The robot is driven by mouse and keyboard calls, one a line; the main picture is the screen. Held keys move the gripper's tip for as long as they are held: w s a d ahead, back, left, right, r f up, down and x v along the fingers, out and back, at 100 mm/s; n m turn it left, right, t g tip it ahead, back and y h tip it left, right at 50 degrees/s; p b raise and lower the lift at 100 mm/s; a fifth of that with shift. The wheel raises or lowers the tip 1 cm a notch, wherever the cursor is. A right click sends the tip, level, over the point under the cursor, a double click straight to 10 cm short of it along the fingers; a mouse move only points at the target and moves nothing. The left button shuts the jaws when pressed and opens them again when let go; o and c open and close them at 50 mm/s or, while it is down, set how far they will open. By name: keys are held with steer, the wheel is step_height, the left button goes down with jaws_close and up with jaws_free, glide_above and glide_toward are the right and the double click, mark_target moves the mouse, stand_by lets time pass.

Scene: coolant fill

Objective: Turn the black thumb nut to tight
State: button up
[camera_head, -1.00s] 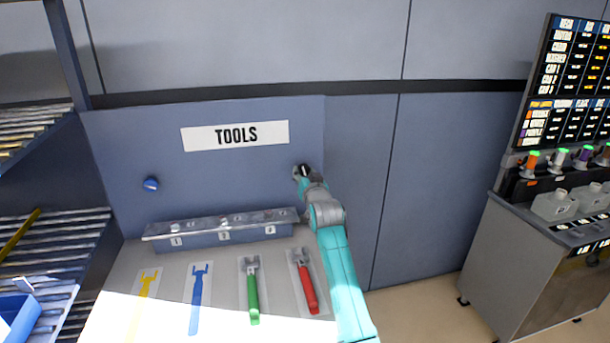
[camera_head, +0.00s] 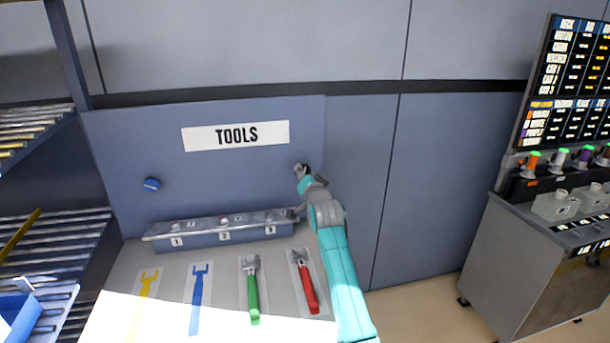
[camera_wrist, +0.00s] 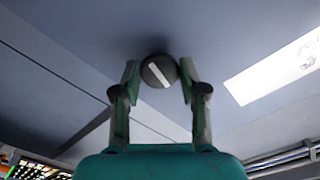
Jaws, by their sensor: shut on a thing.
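The black thumb nut (camera_wrist: 158,71) sits on the blue-grey panel in the wrist view, a round knob with a white line running from upper left to lower right. My gripper (camera_wrist: 159,74) has one finger on each side of it and is shut on it. In the head view my gripper (camera_head: 302,170) is at the right part of the tool panel, right of the TOOLS sign. There the nut is mostly hidden by the gripper. No tight mark can be made out around the nut.
A blue knob (camera_head: 152,184) is on the panel at left. Below is a ledge (camera_head: 222,232) numbered 1 to 3. Green (camera_head: 253,295) and red (camera_head: 306,285) tools lie on the bench, beside yellow and blue tool outlines. A grey cabinet (camera_head: 535,250) stands at right.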

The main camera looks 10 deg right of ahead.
steer(key=o, duration=1.1)
steer(key=shift+s, duration=0.1)
steer(key=s, duration=1.1)
steer(key=shift+s, duration=0.4)
